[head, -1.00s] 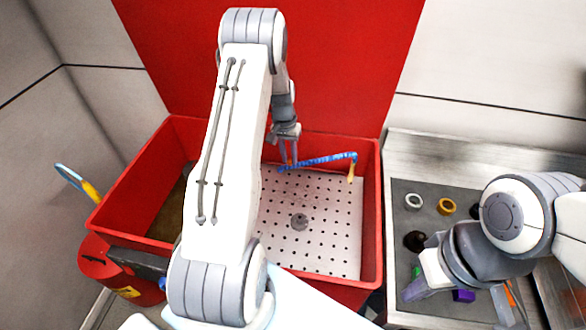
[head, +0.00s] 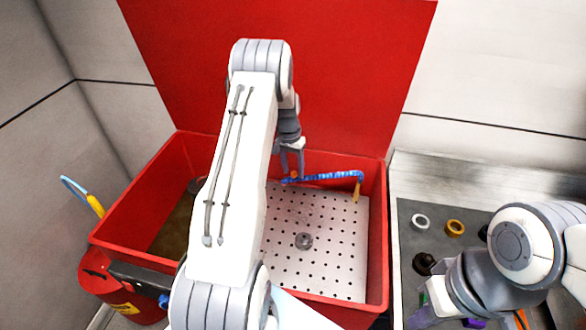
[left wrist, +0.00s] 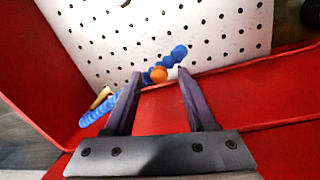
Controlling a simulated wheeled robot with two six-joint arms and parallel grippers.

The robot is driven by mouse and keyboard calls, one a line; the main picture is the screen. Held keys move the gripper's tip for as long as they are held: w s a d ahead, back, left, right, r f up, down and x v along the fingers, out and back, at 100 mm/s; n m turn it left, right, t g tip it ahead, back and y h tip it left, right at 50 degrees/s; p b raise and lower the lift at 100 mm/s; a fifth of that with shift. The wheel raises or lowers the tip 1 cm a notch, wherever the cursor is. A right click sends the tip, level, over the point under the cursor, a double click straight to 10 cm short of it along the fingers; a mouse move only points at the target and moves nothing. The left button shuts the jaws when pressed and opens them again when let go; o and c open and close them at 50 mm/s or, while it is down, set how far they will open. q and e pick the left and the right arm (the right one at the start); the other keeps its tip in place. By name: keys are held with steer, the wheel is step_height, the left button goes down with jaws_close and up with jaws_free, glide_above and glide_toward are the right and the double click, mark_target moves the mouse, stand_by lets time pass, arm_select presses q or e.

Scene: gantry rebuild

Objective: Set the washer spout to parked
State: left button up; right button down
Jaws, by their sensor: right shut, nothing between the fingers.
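The washer spout (head: 325,178) is a blue segmented tube along the back wall of the red washer tub, with a yellow nozzle (head: 357,191) hanging at its right end. An orange piece (left wrist: 158,75) sits by its other end. My left gripper (head: 292,177) is above that end, fingers pointing down and apart. In the left wrist view the orange piece shows between the open fingertips (left wrist: 159,76); whether they touch it I cannot tell. The blue tube (left wrist: 95,112) and its yellow nozzle continue to the left there. My right gripper (head: 424,314) is low at the right, shut and partly cut off.
The tub (head: 377,250) has a perforated tray (head: 335,245) with a drain. A red back panel (head: 340,80) rises behind. A grey mat (head: 408,213) at right holds a white ring (head: 420,222), a yellow ring (head: 455,228) and several small parts. A blue-and-yellow hose (head: 88,196) stands at left.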

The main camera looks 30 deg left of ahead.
arm_select(q)
step_height(320, 180, up, 10)
steer(key=a+b, duration=0.1)
steer(key=b, duration=0.1)
steer(key=shift+r, duration=0.2)
stand_by(0.6)
